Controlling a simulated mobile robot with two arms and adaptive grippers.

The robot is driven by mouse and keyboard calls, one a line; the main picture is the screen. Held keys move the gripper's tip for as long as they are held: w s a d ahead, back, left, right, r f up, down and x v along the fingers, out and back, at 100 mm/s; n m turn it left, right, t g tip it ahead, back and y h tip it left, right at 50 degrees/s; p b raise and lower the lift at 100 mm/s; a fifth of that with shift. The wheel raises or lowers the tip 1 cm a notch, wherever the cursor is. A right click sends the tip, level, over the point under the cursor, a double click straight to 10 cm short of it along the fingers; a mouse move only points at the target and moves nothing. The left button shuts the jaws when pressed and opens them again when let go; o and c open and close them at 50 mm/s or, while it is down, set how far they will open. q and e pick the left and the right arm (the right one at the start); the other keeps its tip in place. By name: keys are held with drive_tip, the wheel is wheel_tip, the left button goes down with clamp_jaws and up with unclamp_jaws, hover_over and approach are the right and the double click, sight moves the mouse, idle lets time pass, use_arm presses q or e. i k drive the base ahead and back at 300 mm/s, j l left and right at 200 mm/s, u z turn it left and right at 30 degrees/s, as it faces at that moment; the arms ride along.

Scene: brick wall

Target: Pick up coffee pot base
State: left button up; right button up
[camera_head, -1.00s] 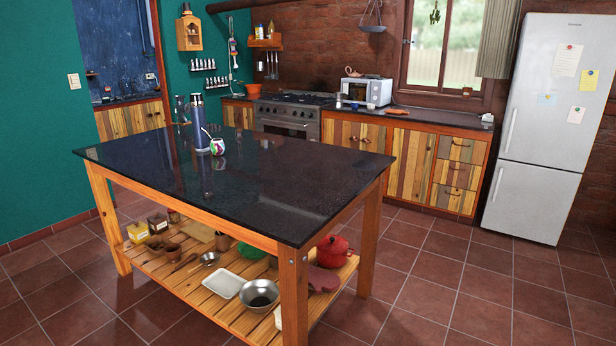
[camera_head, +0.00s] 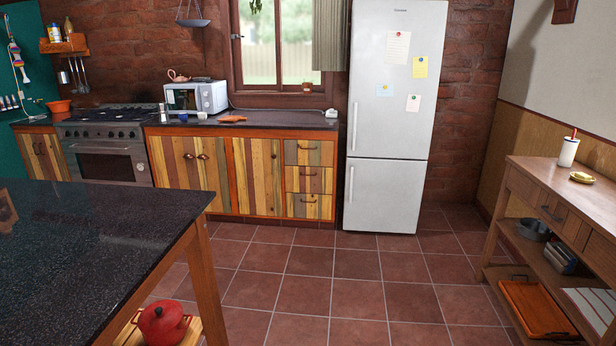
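I cannot make out a coffee pot base for certain. On the back counter (camera_head: 270,123), left of the microwave, stands a small silvery upright item (camera_head: 163,112). A small blue item (camera_head: 183,117) and a small pale item (camera_head: 202,115) sit in front of the microwave. All are too small to identify. A brown teapot-like vessel (camera_head: 178,76) rests on top of the microwave (camera_head: 197,96). Neither of my grippers shows in the head view.
A dark-topped island table (camera_head: 90,240) fills the lower left, with a red pot (camera_head: 162,323) on its lower shelf. A stove (camera_head: 105,145) and fridge (camera_head: 392,120) line the back. A wooden sideboard (camera_head: 545,180) stands right. The tiled floor (camera_head: 330,280) between is clear.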

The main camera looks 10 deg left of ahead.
sight(163, 117)
drive_tip(key=i, duration=2.3)
drive_tip(key=i+u, duration=0.2)
drive_tip(key=i, duration=0.3)
drive_tip(key=i+l+u, duration=0.2)
drive_tip(key=i, duration=0.35)
drive_tip(key=i+u, duration=0.2)
drive_tip(key=i, duration=0.3)
drive_tip(key=i+l+u, duration=0.2)
drive_tip(key=i, duration=0.3)
drive_tip(key=i+j+u, duration=0.25)
drive_tip(key=i+u, duration=0.2)
drive_tip(key=i+j+u, duration=0.1)
drive_tip(key=i+u, duration=0.65)
drive_tip(key=u, duration=0.2)
drive_tip(key=i+l+u, duration=0.25)
drive_tip(key=i+u, duration=0.2)
